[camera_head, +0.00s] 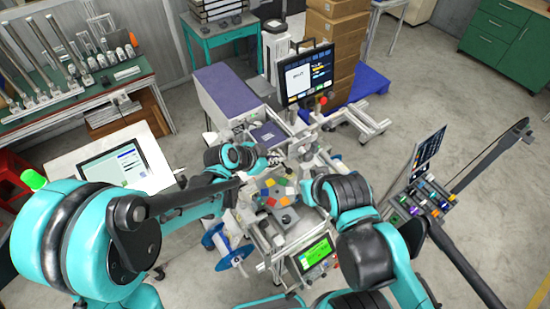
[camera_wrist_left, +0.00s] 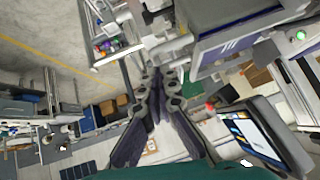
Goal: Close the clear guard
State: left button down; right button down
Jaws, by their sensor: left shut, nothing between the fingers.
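The machine (camera_head: 262,232) stands in the middle of the head view, with a disc of coloured pieces (camera_head: 276,193) on top. I cannot make out the outline of the clear guard in either view. My left gripper (camera_head: 272,160) is over the machine's back part, close to a purple-topped unit (camera_head: 268,136). In the left wrist view my left gripper (camera_wrist_left: 160,78) is shut and empty, near a purple-and-white housing (camera_wrist_left: 236,38). My right arm reaches in from the lower right beside the disc; its fingers are hidden.
A monitor (camera_head: 307,74) stands behind the machine, with cardboard boxes (camera_head: 336,50) beyond. A green-lit panel (camera_head: 315,253) is at the machine's front. A blue reel (camera_head: 222,262) sits low at left. A white console (camera_head: 112,160) stands left.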

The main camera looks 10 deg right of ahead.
pick_arm(q)
notch_tip(320, 180, down, 13)
jog(key=b, duration=1.2)
jog(key=shift+s+f+b, duration=0.15)
jog(key=shift+s+b, duration=0.05)
jog(key=shift+b, duration=0.2)
jog(key=d+r+p+v, duration=0.1)
jog(key=v, duration=0.5)
jog(key=d+r+p+v, duration=0.1)
jog(key=p+v, duration=0.1)
jog(key=v, duration=0.5)
jog(key=shift+w, duration=0.35)
